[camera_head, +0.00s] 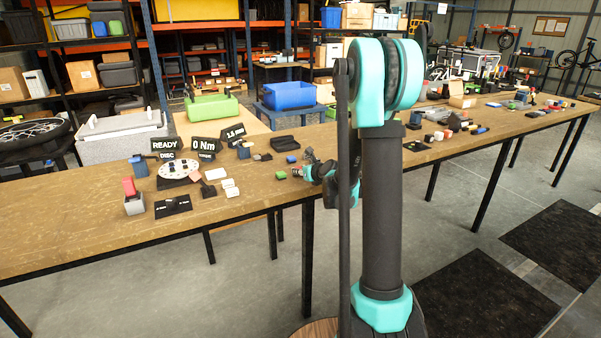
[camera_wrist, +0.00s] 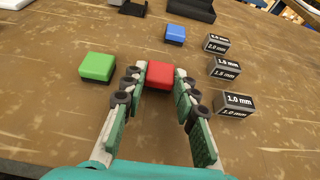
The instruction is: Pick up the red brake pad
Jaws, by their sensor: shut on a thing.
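The red brake pad (camera_wrist: 159,75) is a small red block between the fingertips of my gripper (camera_wrist: 160,80) in the wrist view. The fingers touch its left and right sides, and it is low at the wooden table top; I cannot tell whether it is lifted. In the head view my gripper (camera_head: 303,172) is small, over the table's front part, and the red pad is mostly hidden there.
A green block (camera_wrist: 97,66) lies just left of my fingers and a blue block (camera_wrist: 175,33) lies beyond. Several blocks marked in mm, such as the 1.0 mm block (camera_wrist: 233,104), stand to the right. An open black case (camera_head: 285,144) is behind on the table (camera_head: 60,222).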

